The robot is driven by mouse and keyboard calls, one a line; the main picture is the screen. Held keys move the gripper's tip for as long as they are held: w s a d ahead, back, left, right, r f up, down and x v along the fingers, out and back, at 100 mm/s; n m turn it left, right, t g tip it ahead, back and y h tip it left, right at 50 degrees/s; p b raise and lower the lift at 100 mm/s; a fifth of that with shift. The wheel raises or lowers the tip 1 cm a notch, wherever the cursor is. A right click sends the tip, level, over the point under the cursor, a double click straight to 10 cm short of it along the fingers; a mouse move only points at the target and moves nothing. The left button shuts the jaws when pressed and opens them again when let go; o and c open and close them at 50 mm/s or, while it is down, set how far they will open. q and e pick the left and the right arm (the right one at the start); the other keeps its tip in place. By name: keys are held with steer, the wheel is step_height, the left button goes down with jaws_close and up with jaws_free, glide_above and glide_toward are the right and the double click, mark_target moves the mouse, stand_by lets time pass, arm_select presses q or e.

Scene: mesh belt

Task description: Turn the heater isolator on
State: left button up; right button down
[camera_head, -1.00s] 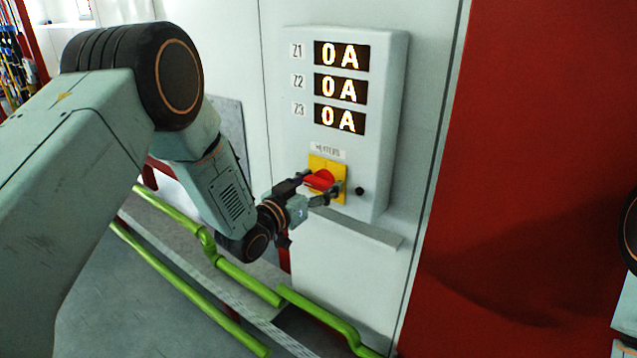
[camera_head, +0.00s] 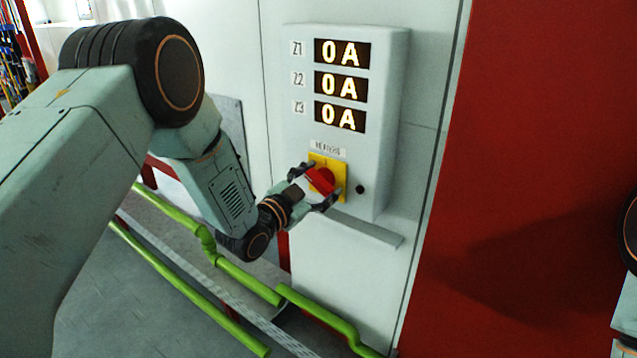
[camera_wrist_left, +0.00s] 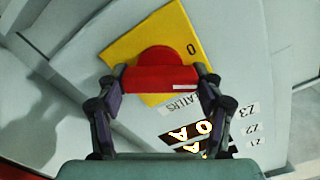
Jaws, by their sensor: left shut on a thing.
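The heater isolator is a red rotary knob (camera_head: 320,180) on a yellow plate (camera_head: 341,170), low on a pale grey box (camera_head: 385,130) under a "HEATERS" label. My left gripper (camera_head: 317,186) is shut on the red knob, one finger on each side. In the left wrist view the knob (camera_wrist_left: 160,78) sits between the fingertips, its white mark towards the right end. An "O" shows on the yellow plate (camera_wrist_left: 122,50) there. The displays Z1, Z2 and Z3 (camera_head: 341,87) all read 0 A. My right gripper is out of view.
A small black button (camera_head: 360,189) is just right of the yellow plate. A grey ledge (camera_head: 370,230) runs under the box. Green pipes (camera_head: 250,283) run low in front, and a red panel (camera_head: 540,150) stands to the right.

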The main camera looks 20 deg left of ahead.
arm_select(q)
steer(key=m, duration=0.5)
steer(key=shift+d+r+m+b, duration=0.1)
steer(key=shift+r+m+b, duration=0.05)
steer(key=shift+m+b, duration=0.25)
steer(key=m+b, duration=0.1)
steer(key=m, duration=0.4)
steer(key=shift+m, duration=0.4)
steer(key=o, duration=1.1)
steer(key=shift+d+f, duration=0.1)
steer(key=shift+f, duration=0.15)
steer(key=shift+o, duration=0.3)
steer(key=v, duration=1.2)
